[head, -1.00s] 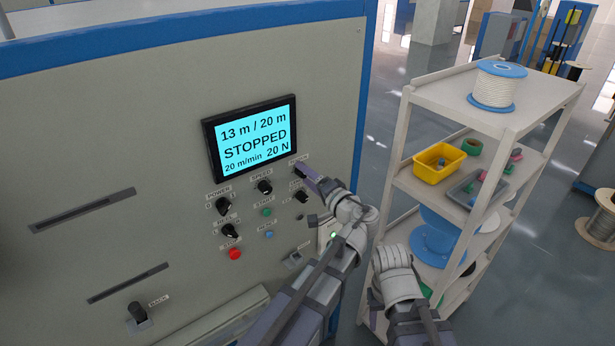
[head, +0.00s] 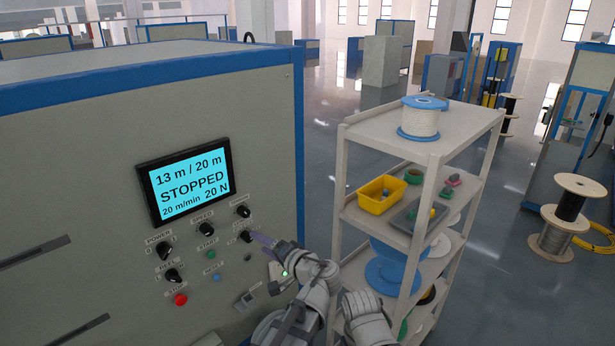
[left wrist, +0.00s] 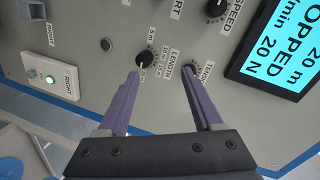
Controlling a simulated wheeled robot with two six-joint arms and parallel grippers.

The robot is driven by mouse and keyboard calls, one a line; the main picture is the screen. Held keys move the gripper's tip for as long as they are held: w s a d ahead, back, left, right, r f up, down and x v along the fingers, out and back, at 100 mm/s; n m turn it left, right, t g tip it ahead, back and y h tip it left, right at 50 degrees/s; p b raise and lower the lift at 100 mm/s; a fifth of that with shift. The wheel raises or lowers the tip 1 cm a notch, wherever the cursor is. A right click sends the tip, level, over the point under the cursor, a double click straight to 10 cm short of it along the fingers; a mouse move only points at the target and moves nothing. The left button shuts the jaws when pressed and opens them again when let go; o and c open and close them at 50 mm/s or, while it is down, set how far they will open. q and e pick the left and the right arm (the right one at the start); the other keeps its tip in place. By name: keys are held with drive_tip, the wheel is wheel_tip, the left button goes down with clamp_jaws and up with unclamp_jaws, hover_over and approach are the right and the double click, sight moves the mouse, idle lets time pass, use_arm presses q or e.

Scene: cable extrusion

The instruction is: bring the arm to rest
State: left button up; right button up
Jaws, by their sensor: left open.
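My left gripper (head: 262,240) is at the right part of the machine's control panel, beside the lower right black knob (head: 245,237). In the left wrist view its two purple fingers (left wrist: 161,74) are apart with nothing between them. One fingertip is close to the LENGTH knob (left wrist: 146,58); the other overlaps a second black knob (left wrist: 193,68). I cannot tell whether either touches. The screen (head: 188,183) reads 13 m / 20 m, STOPPED, 20 m/min, 20 N. Part of my right arm shows at the bottom of the head view, but its gripper does not.
A red stop button (head: 180,299) and a green start button (head: 211,254) are on the panel. A white box with a green light (left wrist: 50,78) is near the gripper. A shelf cart (head: 437,158) with spools and bins stands close to the right of my arms. Open floor lies beyond.

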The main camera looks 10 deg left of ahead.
use_arm(q)
drive_tip(key=s+d+f+g+h+b, duration=0.2)
drive_tip(key=s+f+b, duration=0.15)
drive_tip(key=f, duration=0.55)
drive_tip(key=s+d+f+g+h+b, duration=0.1)
drive_tip(key=s+f+g+h+b, duration=0.15)
drive_tip(key=s+f, duration=0.45)
drive_tip(key=s+d+f+g+h+b, duration=0.4)
drive_tip(key=s+d+f+g+h, duration=0.1)
drive_tip(key=s+d+f, duration=0.4)
wheel_tip(320, 180, down, 4)
drive_tip(key=shift+s+d+f+h, duration=0.2)
drive_tip(key=shift+d+h, duration=0.65)
drive_tip(key=shift+d, duration=0.4)
